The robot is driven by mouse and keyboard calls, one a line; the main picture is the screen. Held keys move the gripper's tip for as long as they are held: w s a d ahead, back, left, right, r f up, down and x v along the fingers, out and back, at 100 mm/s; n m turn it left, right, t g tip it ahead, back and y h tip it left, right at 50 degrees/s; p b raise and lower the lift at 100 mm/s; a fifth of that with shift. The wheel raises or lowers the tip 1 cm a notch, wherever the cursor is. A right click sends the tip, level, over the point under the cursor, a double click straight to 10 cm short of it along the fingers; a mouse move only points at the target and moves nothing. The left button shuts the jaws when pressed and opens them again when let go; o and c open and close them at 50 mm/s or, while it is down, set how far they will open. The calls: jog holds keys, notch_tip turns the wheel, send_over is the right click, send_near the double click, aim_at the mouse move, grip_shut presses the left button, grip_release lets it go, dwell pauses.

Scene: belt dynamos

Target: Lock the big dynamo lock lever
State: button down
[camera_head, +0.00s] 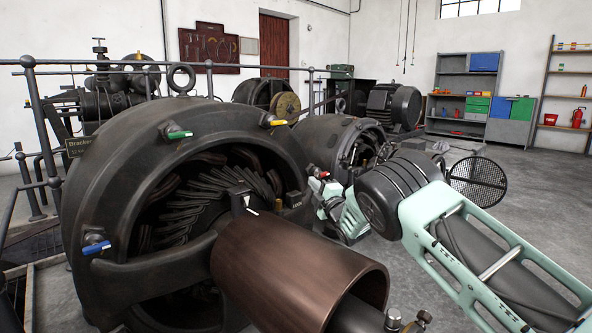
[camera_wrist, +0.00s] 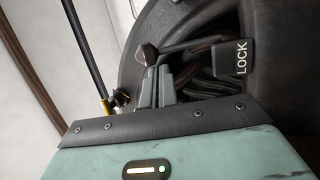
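The big dynamo (camera_head: 95,205) fills the left of the head view. In the wrist view a lever with a dark knob (camera_wrist: 147,53) reaches left from beside that block. My gripper (camera_wrist: 157,72) has its grey fingers close together, tips right by the knob, with nothing seen between them. Whether they touch the knob I cannot tell. In the head view my gripper is small and partly hidden near the dynamo's right side.
Green (camera_head: 179,134), yellow (camera_head: 278,123) and blue (camera_head: 96,248) handles stick out from the dynamo's rim. A brown cylinder (camera_head: 300,270) juts out in front of it. A smaller dynamo (camera_head: 325,145) stands behind. A railing (camera_head: 120,66) runs behind.

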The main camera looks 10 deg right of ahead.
jog(key=shift+d+f, duration=0.1)
jog(key=shift+d, duration=0.05)
notch_tip(320, 180, up, 10)
jog(key=p, duration=0.4)
dwell(0.4)
